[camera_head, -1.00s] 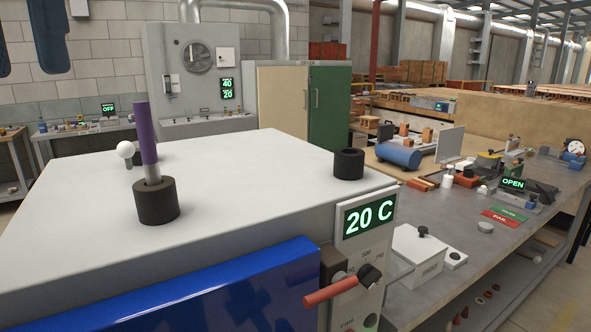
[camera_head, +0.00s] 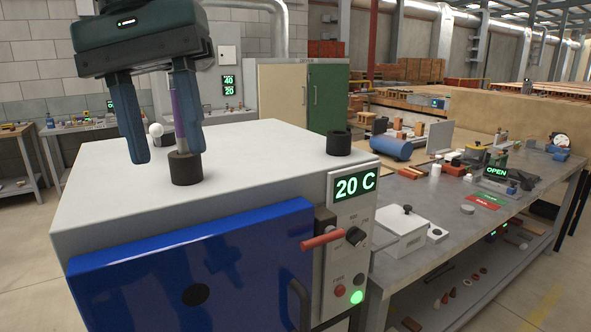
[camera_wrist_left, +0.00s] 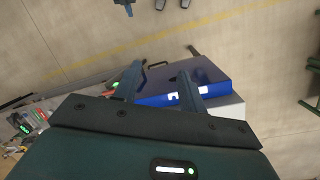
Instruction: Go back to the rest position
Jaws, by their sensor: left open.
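My left gripper (camera_head: 163,154) hangs in the upper left of the head view, fingers pointing down and apart. It is open, with nothing seen held between the fingers. Its right finger partly covers a purple-handled rod (camera_head: 178,108) standing in a black ring-shaped holder (camera_head: 186,169) on the oven's white top. In the left wrist view, the open fingers (camera_wrist_left: 158,87) show above the blue oven door (camera_wrist_left: 211,75). I do not see my right gripper.
The oven (camera_head: 250,160) has a blue door (camera_head: 240,255), a red-handled lever (camera_head: 321,240) and a "20 C" display (camera_head: 355,184). A second black ring (camera_head: 339,143) sits on its top. A cluttered grey workbench (camera_head: 465,225) stands to the right. Open floor shows at the lower left.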

